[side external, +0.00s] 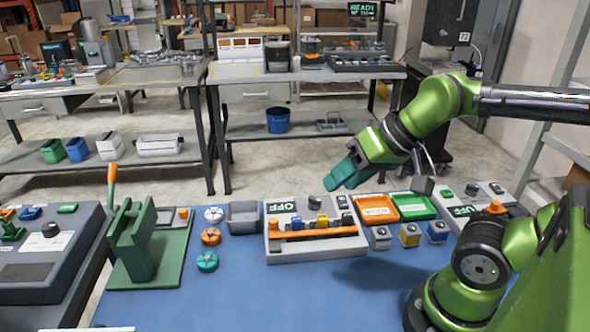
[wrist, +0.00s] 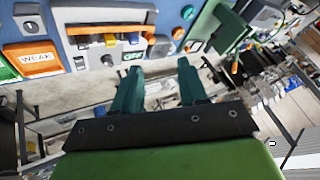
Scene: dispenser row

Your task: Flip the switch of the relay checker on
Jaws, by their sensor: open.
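A grey tester box (side external: 318,250) stands mid-table, apparently the relay checker, though no name is legible. Its small screen (side external: 281,207) reads OFF in green. It carries an orange bar (side external: 312,233), yellow and blue blocks, a black knob and a small dark part at its back right; I cannot tell which is the switch. The box also shows at the top of the wrist view (wrist: 88,58). My gripper (side external: 342,178) is open and empty, above and behind the box's right side, apart from it. Its teal fingers also show in the wrist view (wrist: 160,74).
Right of the box are an orange tray (side external: 361,211), a green tray (side external: 433,214) and small blocks. Another device (side external: 471,196) with a screen stands far right. The blue tabletop in front is clear.

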